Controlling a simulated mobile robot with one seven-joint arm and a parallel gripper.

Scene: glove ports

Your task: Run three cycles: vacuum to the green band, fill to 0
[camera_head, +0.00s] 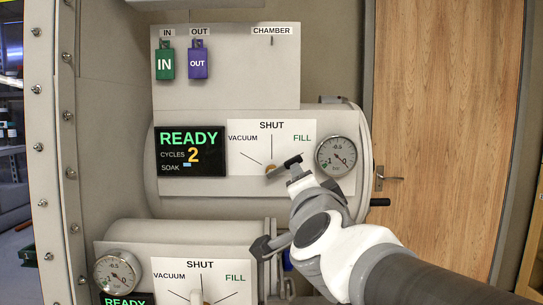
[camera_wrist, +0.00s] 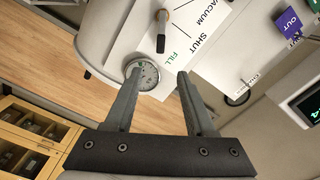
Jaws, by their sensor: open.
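The upper chamber's valve plate (camera_head: 250,135) is marked VACUUM, SHUT and FILL. The upper display (camera_head: 190,151) reads READY, CYCLES 2. My gripper (camera_wrist: 160,74) is open and empty, in front of the plate, apart from the handle.
A lower chamber has its own gauge (camera_head: 117,271), valve plate (camera_head: 225,268) and display (camera_head: 126,299). A green IN tag (camera_head: 165,62) and purple OUT tag (camera_head: 198,61) hang above. A wooden door (camera_head: 440,130) stands at right. A riveted frame edges the left.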

